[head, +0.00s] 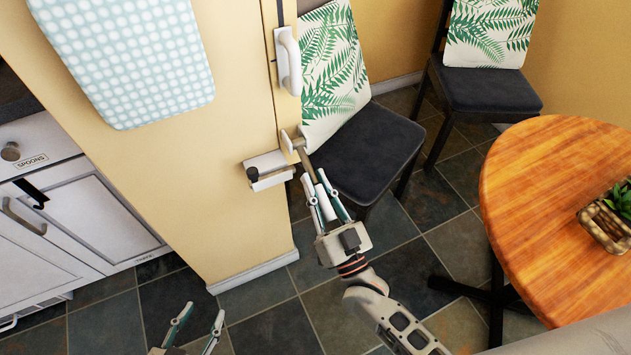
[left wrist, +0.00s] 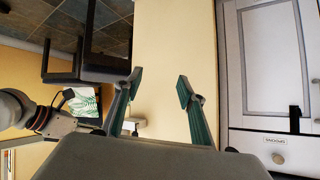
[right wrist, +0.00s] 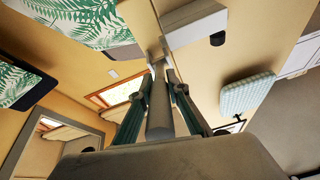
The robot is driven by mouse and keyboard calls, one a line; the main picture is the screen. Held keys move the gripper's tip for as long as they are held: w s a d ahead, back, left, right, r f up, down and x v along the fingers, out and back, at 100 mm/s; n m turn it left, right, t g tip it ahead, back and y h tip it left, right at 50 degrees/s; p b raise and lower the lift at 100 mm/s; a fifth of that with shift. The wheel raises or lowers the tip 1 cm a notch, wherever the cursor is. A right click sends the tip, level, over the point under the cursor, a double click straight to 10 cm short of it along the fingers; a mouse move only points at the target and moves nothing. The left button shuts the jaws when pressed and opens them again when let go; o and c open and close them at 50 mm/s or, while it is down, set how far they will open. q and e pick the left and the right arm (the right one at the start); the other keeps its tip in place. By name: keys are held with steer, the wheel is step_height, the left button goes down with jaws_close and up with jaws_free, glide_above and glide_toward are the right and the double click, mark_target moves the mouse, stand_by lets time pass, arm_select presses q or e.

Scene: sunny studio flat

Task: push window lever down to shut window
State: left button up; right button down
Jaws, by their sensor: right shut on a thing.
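A pale lever (head: 307,162) sticks out from a white bracket (head: 292,143) on the yellow wall edge. My right gripper (head: 322,190) is shut around the lever's outer end, one finger on each side. In the right wrist view the lever shows as a thick grey rod (right wrist: 160,112) between the fingers, reaching toward the wall. The window that this lever works cannot be made out in the head view; a wood-framed window (right wrist: 120,92) shows in the right wrist view. My left gripper (head: 204,312) is open and empty, low before the wall.
A white box with a black knob (head: 268,168) and a white handle (head: 287,62) are on the wall beside the lever. Chairs (head: 372,140) stand behind my right gripper. A round wooden table (head: 545,230) is right; white cabinets (head: 85,205) are left. Tiled floor lies between.

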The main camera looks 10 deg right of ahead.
arm_select(q)
steer(key=shift+w+d+r, duration=0.1)
steer(key=shift+w, duration=0.05)
steer(key=c, duration=0.8)
steer(key=w+d+r, duration=0.1)
steer(key=w+r, duration=0.1)
steer(key=w+d+r+h, duration=0.1)
steer(key=w+d, duration=0.1)
steer(key=w+d+r+m+h, duration=0.1)
steer(key=w+d+r, duration=0.1)
steer(key=w, duration=0.1)
steer(key=shift+d+r+t, duration=0.1)
steer(key=shift+r+t, duration=0.2)
steer(key=shift+r, duration=0.05)
jaws_close()
steer(key=m+g+h, duration=0.2)
steer(key=m+h, duration=0.3)
glide_toward(315, 182)
steer(key=s+a, duration=0.2)
steer(key=a, duration=0.3)
steer(key=s+d+r+m+g, duration=0.3)
steer(key=r+m, duration=0.3)
steer(key=a+f+x, duration=0.1)
steer(key=f+x, duration=0.1)
steer(key=x, duration=1)
steer(key=shift+f+g+h, duration=0.25)
steer(key=shift+g+h, duration=0.05)
steer(key=shift+h, duration=0.1)
